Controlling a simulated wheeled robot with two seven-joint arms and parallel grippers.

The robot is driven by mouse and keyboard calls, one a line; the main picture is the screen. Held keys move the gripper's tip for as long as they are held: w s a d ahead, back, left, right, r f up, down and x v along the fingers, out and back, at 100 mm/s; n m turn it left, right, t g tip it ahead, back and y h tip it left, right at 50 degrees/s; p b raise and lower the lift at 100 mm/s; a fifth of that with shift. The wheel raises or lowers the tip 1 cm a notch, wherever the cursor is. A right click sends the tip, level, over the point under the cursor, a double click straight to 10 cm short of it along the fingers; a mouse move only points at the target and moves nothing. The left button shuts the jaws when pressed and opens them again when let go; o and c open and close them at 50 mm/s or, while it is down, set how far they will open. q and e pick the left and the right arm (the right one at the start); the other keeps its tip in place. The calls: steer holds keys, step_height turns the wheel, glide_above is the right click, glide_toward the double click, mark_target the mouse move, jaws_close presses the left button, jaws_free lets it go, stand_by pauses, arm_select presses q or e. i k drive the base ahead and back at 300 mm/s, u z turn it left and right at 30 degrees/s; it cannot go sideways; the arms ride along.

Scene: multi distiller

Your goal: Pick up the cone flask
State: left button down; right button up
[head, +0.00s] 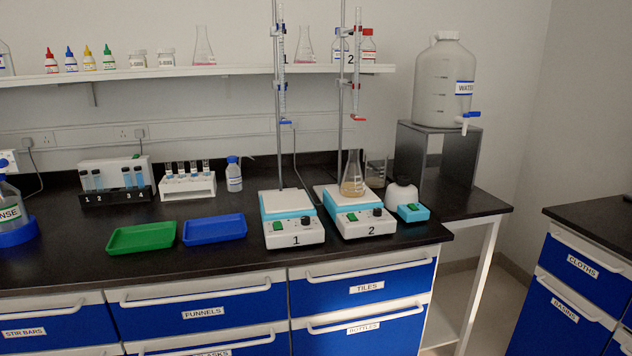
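A clear cone flask (352,180) with amber liquid at its bottom stands upright on the white top of stirrer 2 (357,226), below the right burette (356,70). Two more cone flasks, each with a little pink at the bottom, stand on the wall shelf: one left of the burettes (203,50) and one between them (305,48). Neither of my grippers shows in the head view.
Stirrer 1 (291,225) sits left of stirrer 2, and a small white-and-teal device (405,198) sits to its right. A glass beaker (376,172) stands behind the flask. Burette stands rise at both stirrers. Green (141,238) and blue (214,229) trays lie left.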

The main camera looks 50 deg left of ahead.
mark_target(353, 184)
steer(key=u, duration=1.8)
